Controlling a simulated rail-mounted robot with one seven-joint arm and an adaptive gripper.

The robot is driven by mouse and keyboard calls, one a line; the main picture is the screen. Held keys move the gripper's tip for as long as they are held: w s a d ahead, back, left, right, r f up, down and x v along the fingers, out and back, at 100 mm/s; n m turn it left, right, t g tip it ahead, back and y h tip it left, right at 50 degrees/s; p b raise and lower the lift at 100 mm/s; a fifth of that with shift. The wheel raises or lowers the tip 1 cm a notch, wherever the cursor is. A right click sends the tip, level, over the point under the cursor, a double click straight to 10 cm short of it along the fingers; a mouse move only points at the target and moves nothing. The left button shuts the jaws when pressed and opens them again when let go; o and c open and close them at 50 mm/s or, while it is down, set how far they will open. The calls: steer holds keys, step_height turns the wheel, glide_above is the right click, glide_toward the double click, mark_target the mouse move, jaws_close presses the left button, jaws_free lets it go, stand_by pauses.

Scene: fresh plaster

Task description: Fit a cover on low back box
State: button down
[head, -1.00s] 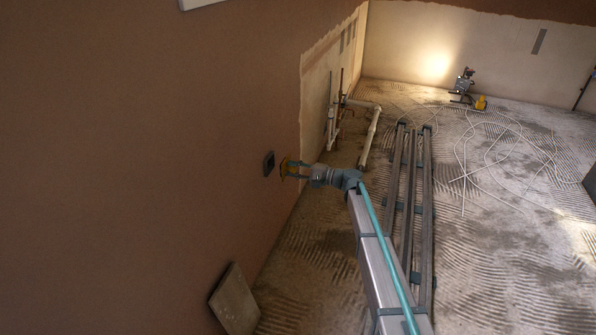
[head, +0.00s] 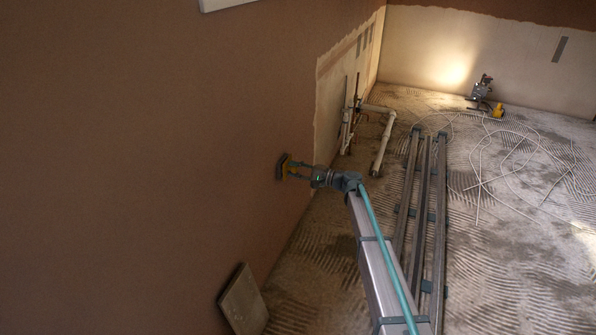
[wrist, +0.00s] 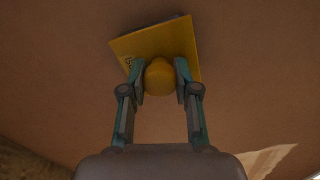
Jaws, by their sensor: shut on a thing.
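My gripper (head: 295,171) is shut on the round knob of a yellow cover (wrist: 175,42). In the wrist view the cover is a square plate, turned at an angle in the picture, with small dark print at its left. The dark back box (head: 280,166) is on the brown plaster wall, low down, in the head view. The cover is right in front of the box and hides most of it. A thin grey edge shows behind the cover's top in the wrist view. I cannot tell whether the cover touches the box.
White pipes (head: 384,143) stand beyond my gripper. Long metal profiles (head: 421,215) lie on the floor to the right. Loose cable (head: 520,150) and a work lamp (head: 482,87) are farther back.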

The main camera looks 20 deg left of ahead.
steer(key=shift+a, duration=0.45)
stand_by(0.6)
steer(key=c, duration=0.8)
jaws_free()
steer(key=shift+o, duration=0.2)
steer(key=shift+d, duration=0.2)
steer(key=shift+w+d, duration=0.15)
steer(key=shift+d, duration=3.2)
